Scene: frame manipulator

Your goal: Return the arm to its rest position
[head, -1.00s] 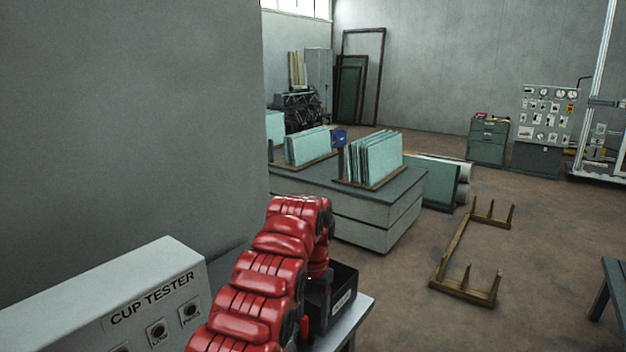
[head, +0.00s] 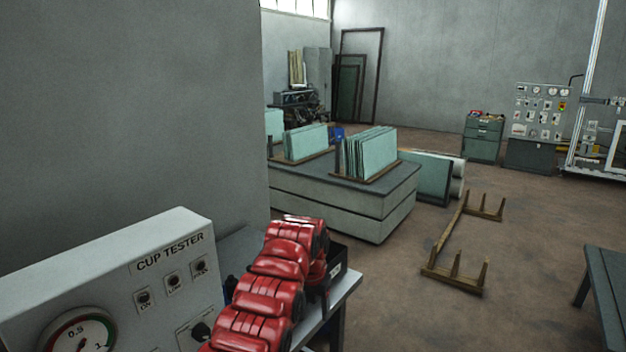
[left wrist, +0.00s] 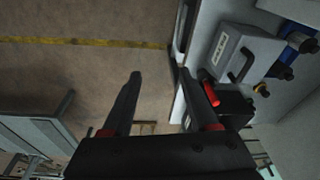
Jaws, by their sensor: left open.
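My left arm (head: 268,290), with red ribbed covers, rises from the bottom of the head view beside the cup tester and a small bench. Its gripper cannot be made out there. In the left wrist view my left gripper (left wrist: 157,72) shows two dark fingers apart, with nothing between them. The fingers point over brown floor, beside a pale bench edge on the right. My right gripper is in neither view.
The cup tester (head: 170,262) stands close at lower left, with its gauge showing. A dark box (head: 338,262) sits on the bench behind my arm. A cabinet (head: 345,207) carries glass panes (head: 368,153). A wooden frame (head: 455,268) lies on the floor at right.

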